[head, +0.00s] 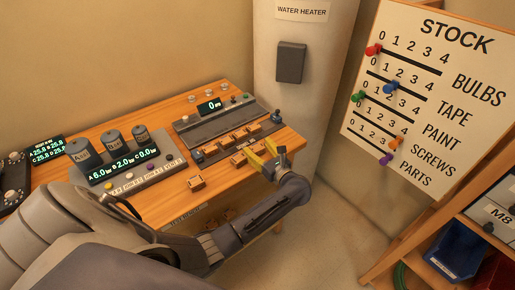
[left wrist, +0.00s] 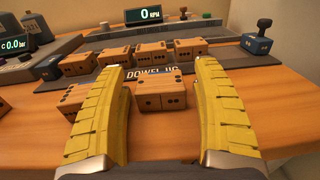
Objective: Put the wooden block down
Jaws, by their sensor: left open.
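My left gripper (head: 262,152) has yellow fingers and is open over the right part of the wooden bench. In the left wrist view its two fingers (left wrist: 160,72) stand apart on either side of a small wooden block (left wrist: 161,98) with dark dots. That block rests in front of a label reading partly "DOWEL", with a gap to each finger. Several similar blocks (left wrist: 188,50) stand in a row behind it on a dark tray (left wrist: 130,47). My right gripper is not in view.
A grey console with dark cylinders (head: 112,143) stands left of the blocks. A dark knob (left wrist: 258,38) sits at the tray's right end. The bench's (head: 150,206) front edge is close. The bench top right of the gripper (left wrist: 285,90) is clear.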

